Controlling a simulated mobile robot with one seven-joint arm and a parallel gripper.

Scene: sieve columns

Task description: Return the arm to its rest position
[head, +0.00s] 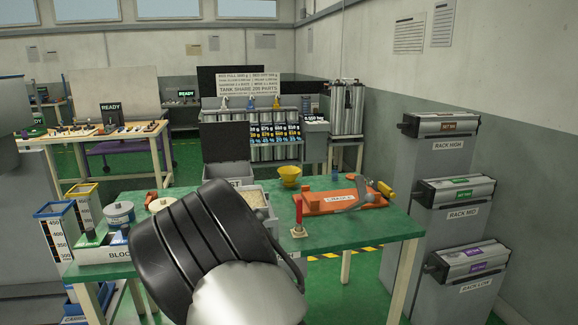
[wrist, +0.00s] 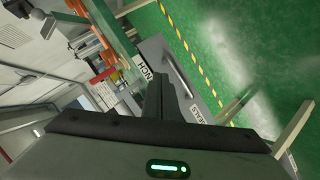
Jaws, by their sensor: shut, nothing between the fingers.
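My gripper (wrist: 162,82) shows in the wrist view with its dark fingers together and nothing between them. The gripper body fills the bottom of that view, with a lit green indicator. It points past the edge of a bench toward the green floor, and the view is tilted. In the head view my arm's black and silver links stand large in front of the green bench (head: 345,232). The gripper itself is hidden there.
On the bench are an orange fixture (head: 325,201), a yellow funnel (head: 290,176), a red-handled tool (head: 299,215) and graduated columns (head: 88,212) at left. Three grey racks (head: 448,165) stand at right. A yellow-black floor stripe (wrist: 187,50) crosses the wrist view.

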